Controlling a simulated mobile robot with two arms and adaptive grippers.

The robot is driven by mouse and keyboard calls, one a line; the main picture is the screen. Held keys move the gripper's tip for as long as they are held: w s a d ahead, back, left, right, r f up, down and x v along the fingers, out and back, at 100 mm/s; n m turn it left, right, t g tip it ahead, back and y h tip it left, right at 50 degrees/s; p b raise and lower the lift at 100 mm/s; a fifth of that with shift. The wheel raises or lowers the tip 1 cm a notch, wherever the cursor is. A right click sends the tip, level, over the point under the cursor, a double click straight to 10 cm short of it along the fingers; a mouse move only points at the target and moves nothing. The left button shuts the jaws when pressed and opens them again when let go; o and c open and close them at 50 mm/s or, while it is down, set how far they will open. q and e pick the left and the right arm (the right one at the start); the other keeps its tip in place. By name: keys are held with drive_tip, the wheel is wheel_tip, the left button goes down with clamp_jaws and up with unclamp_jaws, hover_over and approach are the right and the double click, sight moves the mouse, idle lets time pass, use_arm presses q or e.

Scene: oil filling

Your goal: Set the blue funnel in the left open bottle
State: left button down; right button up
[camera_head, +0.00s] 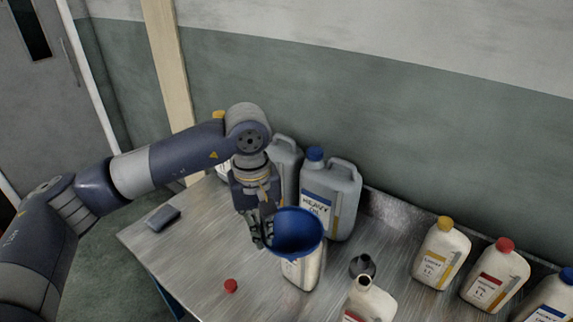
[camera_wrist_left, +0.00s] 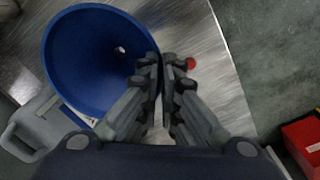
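The blue funnel (camera_head: 297,233) is wide side up over a white bottle (camera_head: 303,270) on the metal table. The funnel hides this bottle's mouth, so I cannot tell whether its spout is inside. My left gripper (camera_head: 262,234) is at the funnel's left rim. In the left wrist view, the fingers (camera_wrist_left: 163,65) are close together at the rim of the funnel (camera_wrist_left: 95,60) and look shut on it. Another white bottle (camera_head: 368,305), with an open mouth, stands to the right, nearer the front edge. My right gripper is not in view.
Large grey jugs, one with a blue cap (camera_head: 331,198), stand behind the funnel. Capped white bottles (camera_head: 440,253) line the right. A small dark grey object (camera_head: 362,266) stands behind the open bottle. A red cap (camera_head: 231,286) and a grey block (camera_head: 163,218) lie at left, with free table between.

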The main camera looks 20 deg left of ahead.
use_arm(q)
drive_tip(key=w+r+n, duration=0.1)
drive_tip(key=w+r, duration=0.1)
drive_tip(key=w+r+n+p, duration=0.1)
drive_tip(key=w+r+n, duration=0.2)
drive_tip(key=w+n, duration=0.1)
drive_tip(key=w, duration=0.1)
drive_tip(key=shift+d+r+p, duration=0.3)
drive_tip(key=shift+r, duration=0.1)
drive_tip(key=shift+f, duration=0.8)
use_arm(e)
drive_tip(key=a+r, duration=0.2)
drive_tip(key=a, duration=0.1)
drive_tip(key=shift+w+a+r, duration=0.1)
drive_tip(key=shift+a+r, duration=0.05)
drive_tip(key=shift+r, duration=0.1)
use_arm(q)
drive_tip(key=shift+b, duration=0.3)
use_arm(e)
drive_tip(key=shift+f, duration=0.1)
use_arm(q)
drive_tip(key=shift+f+b, duration=0.15)
drive_tip(key=shift+b, duration=0.15)
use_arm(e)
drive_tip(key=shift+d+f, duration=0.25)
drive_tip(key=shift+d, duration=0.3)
